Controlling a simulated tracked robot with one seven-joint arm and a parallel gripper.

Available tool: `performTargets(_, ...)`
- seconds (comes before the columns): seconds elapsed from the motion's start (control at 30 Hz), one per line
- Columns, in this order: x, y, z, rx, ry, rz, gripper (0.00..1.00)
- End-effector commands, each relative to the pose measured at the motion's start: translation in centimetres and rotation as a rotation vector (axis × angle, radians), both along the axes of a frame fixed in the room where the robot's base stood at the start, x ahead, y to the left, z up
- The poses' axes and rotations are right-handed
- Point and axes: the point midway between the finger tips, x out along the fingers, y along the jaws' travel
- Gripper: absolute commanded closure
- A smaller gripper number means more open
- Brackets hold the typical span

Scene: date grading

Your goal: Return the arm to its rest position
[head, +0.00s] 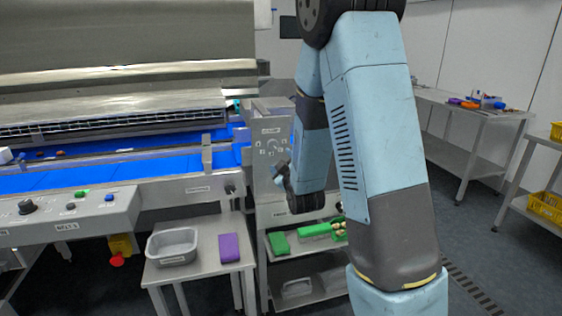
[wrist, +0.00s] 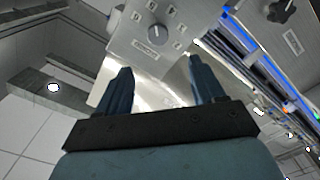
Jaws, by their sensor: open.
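My arm fills the right middle of the head view, bent downward from its upper joint. My gripper (head: 280,172) shows in the head view beside the grey control panel with a dial, partly hidden by my arm. In the wrist view my gripper (wrist: 160,88) has its two blue fingers wide apart with nothing between them. Behind the fingers is a metal panel (wrist: 150,40) with a round knob (wrist: 157,31). I cannot tell the exact gap between the fingers and the panel.
A conveyor with a blue belt (head: 120,172) runs at the left. A small table holds a grey tub (head: 172,258) and a purple block (head: 230,247). A shelf with green trays (head: 313,230) stands below the panel. A side table (head: 460,107) and yellow crates (head: 544,207) are at right.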

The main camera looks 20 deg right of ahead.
Motion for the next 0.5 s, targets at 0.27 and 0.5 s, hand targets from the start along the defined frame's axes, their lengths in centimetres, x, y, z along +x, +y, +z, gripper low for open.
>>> performTargets(0.27,0.0,0.0,0.1,0.001,0.001,-0.001,0.32)
performTargets(0.5,-0.6,-0.3,1.9,0.074,0.075,-0.010,0.32)
